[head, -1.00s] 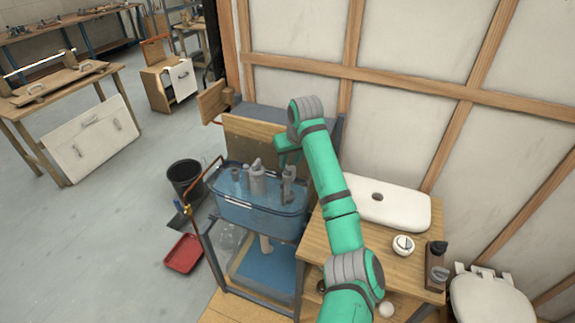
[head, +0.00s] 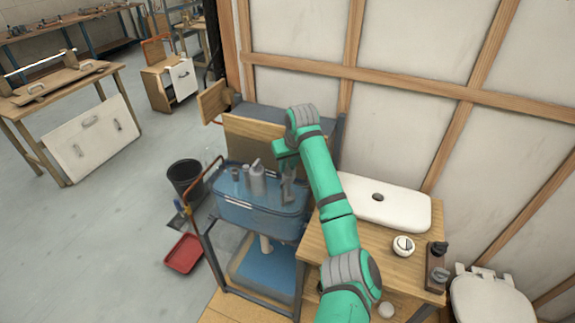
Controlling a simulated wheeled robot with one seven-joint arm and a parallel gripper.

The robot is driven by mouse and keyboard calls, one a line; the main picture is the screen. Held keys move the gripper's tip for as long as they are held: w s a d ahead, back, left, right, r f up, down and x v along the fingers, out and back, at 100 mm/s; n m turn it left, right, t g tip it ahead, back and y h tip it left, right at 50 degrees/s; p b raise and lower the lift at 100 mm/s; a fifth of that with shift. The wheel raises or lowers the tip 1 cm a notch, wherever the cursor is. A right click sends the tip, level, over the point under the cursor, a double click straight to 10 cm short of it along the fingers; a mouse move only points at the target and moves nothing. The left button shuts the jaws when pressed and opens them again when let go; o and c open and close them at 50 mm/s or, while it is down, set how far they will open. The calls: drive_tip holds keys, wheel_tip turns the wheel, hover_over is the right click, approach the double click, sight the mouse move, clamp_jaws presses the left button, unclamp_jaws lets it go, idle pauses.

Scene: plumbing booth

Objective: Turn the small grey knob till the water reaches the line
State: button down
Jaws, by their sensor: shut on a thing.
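A translucent blue tank (head: 250,218) sits in a dark metal frame, left of the wooden bench. Grey fittings, among them a tall grey cylinder (head: 257,180), stand up inside it. My gripper (head: 287,200) points down at the tank's right end, shut on what seems to be the small grey knob. The fingers hide the knob, so its outline and angle cannot be made out. The water surface and the line are too small to tell apart in this view.
A white cistern lid (head: 400,212) and a small round white part (head: 403,246) lie on the bench (head: 370,262). A black bucket (head: 184,173) and a red tray (head: 183,254) are on the floor at left. A copper pipe (head: 204,175) rises beside the tank.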

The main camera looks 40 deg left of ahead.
drive_tip(key=shift+n, duration=0.3)
drive_tip(key=n+g, duration=0.1)
drive_tip(key=n, duration=0.2)
drive_tip(key=shift+n+g+y, duration=0.3)
drive_tip(key=shift+n+y, duration=0.1)
drive_tip(key=shift+n+g, duration=0.7)
drive_tip(key=shift+n, duration=1.5)
drive_tip(key=c, duration=1.8)
unclamp_jaws()
drive_tip(key=v, duration=1.1)
drive_tip(key=shift+w+a, duration=0.15)
